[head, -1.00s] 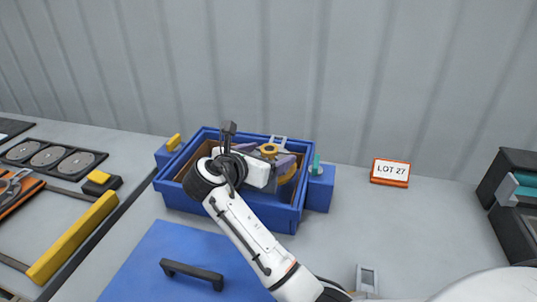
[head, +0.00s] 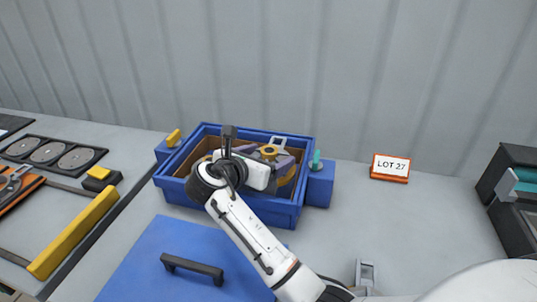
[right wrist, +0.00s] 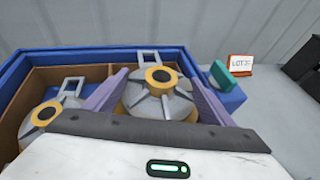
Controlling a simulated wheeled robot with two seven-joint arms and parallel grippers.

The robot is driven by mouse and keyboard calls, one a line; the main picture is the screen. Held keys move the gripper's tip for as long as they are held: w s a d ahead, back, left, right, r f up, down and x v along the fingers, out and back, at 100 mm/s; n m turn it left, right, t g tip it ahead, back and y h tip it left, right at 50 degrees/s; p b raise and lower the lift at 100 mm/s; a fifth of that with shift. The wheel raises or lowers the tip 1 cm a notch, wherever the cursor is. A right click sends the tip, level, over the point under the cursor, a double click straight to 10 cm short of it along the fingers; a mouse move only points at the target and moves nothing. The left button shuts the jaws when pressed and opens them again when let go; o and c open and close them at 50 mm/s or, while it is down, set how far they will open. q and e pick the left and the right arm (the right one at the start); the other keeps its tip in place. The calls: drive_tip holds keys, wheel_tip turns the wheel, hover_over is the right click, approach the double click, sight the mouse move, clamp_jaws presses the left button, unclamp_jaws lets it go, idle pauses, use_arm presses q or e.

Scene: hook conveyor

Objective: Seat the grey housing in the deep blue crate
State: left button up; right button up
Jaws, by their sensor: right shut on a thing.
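The deep blue crate (head: 270,209) stands against the back wall, open at the top, with a brown lining and divider inside. My right gripper (right wrist: 158,80) has purple fingers on both sides of a grey housing (right wrist: 155,103) with a yellow ring on top and a looped tab, and is shut on it. In the head view this housing (head: 268,151) is at the crate's right part, partly behind my wrist. Whether it touches the crate floor is hidden. A second similar housing (right wrist: 52,112) sits in the left compartment. My left gripper is not in view.
A blue lid (head: 150,262) with a black handle lies in front of the crate. Side blocks carry a yellow latch (head: 173,138) and a teal latch (head: 317,160). A LOT 27 sign (head: 390,168) stands right. The table between sign and crate is clear.

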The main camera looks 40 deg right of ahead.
drive_tip(key=shift+f, duration=1)
drive_tip(key=o, duration=1.5)
drive_tip(key=shift+s+f, duration=0.1)
drive_tip(key=shift+f, duration=0.05)
drive_tip(key=v, duration=1)
drive_tip(key=shift+a+r, duration=0.1)
drive_tip(key=shift+r, duration=0.2)
